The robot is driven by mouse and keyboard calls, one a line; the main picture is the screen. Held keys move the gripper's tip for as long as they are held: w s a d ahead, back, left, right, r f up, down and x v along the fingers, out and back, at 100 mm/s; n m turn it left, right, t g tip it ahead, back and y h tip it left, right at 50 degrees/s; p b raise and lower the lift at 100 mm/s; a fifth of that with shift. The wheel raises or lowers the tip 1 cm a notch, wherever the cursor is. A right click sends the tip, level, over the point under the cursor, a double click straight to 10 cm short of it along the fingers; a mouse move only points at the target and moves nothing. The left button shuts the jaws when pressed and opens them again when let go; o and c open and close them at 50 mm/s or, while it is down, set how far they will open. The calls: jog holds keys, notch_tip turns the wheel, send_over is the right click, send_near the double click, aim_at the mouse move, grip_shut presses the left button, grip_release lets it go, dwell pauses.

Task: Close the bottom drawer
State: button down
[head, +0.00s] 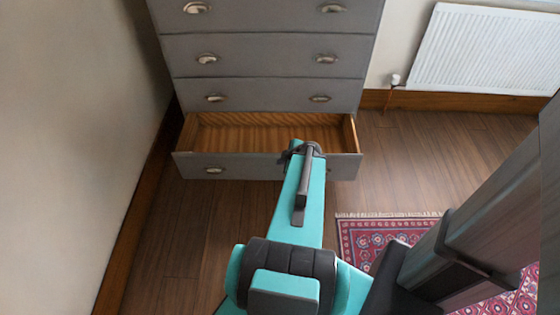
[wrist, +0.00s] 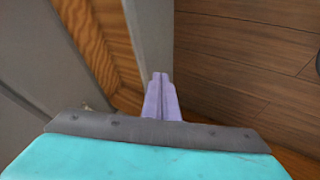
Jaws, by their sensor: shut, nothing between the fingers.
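The bottom drawer (head: 210,165) of the grey chest stands pulled out, and its bare wooden inside is visible.
The drawers above (head: 262,92) are shut. A wall stands close on the left. A red patterned rug (head: 375,230) lies on the wooden floor at the right, and a white radiator (head: 480,50) hangs on the back wall. The floor right of the drawer is clear.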

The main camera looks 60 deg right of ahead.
aim_at(270, 158)
jog(key=shift+w+d+f+b, duration=0.85)
jog(key=shift+w+f+b, duration=0.45)
jog(key=shift+b, duration=2.4)
jog(key=shift+w+d+f+b, duration=0.9)
jog(key=shift+w+f+b, duration=0.35)
jog(key=shift+b, duration=2.45)
jog(key=shift+w+d+f+b, duration=0.85)
jog(key=shift+w+f+b, duration=0.45)
jog(key=shift+b, duration=2.4)
jog(key=shift+d, duration=0.1)
jog(key=w+d+p, duration=0.1)
jog(key=w+d, duration=0.5)
jog(key=d, duration=0.4)
jog(key=w+d+p, duration=0.1)
jog(key=w+d, duration=0.5)
jog(key=d, duration=0.4)
jog(key=shift+w, duration=0.3)
jog(key=shift+s+a, duration=0.1)
jog(key=s+a+r+p, duration=0.2)
jog(key=s+a+r, duration=0.3)
jog(key=s+r, duration=0.2)
jog(key=shift+s+r+p, duration=0.35)
jog(key=shift+r+p, duration=0.05)
jog(key=shift+r, duration=0.1)
